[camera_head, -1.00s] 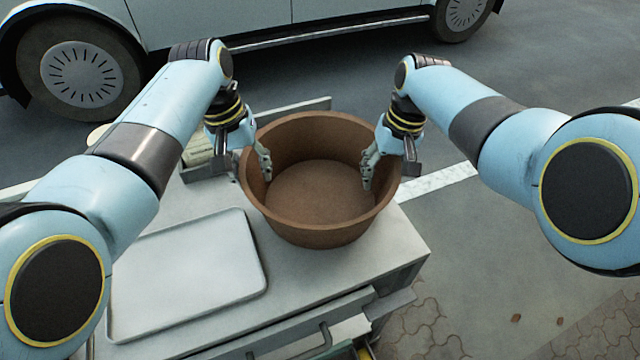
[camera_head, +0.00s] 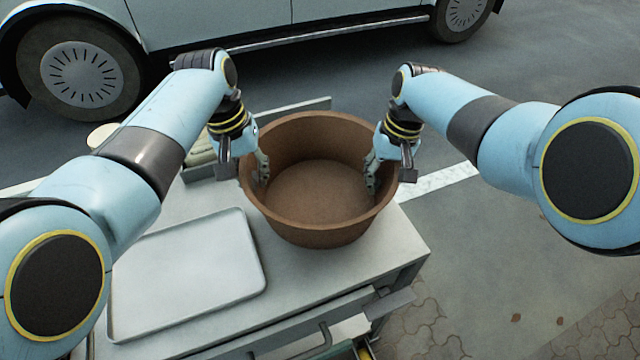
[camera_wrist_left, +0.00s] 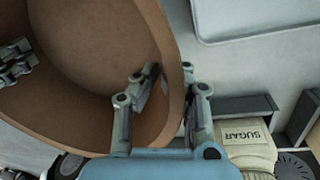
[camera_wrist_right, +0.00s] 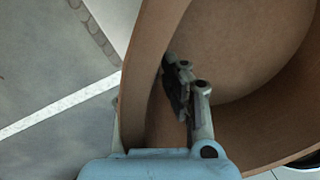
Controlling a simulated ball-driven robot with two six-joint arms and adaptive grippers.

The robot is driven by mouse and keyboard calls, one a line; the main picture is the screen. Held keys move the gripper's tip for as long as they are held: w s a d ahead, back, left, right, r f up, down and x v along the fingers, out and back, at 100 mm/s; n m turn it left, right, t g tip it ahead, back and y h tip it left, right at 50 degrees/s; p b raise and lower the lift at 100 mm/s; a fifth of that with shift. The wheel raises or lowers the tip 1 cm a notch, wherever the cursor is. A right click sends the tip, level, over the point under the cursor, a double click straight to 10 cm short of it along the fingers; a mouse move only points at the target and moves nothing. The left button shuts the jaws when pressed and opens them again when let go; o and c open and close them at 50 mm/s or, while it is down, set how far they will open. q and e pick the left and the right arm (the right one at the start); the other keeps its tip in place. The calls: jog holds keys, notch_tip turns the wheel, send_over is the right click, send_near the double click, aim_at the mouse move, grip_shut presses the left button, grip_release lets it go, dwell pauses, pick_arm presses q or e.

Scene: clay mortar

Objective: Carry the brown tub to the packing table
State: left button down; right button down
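The brown tub (camera_head: 318,236) is a wide, round, empty tub, upright near the right end of a light grey worktop (camera_head: 300,270). My left gripper (camera_head: 259,174) is at its left wall; the left wrist view shows the fingers (camera_wrist_left: 171,84) straddling the rim, one inside and one outside, close against the wall. My right gripper (camera_head: 376,182) is at the right wall. In the right wrist view one finger of it (camera_wrist_right: 172,80) lies inside against the wall; the other is mostly hidden behind the wall. Both look shut on the tub. I cannot tell which surface is the packing table.
A pale tray (camera_head: 190,275) lies left of the tub. Drawers (camera_head: 325,335) stick out at the front. A parked vehicle (camera_head: 300,20) stands behind; paving at right is clear.

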pick_arm(q)
jog(key=shift+r, duration=0.1)
pick_arm(e)
jog(key=shift+r, duration=0.1)
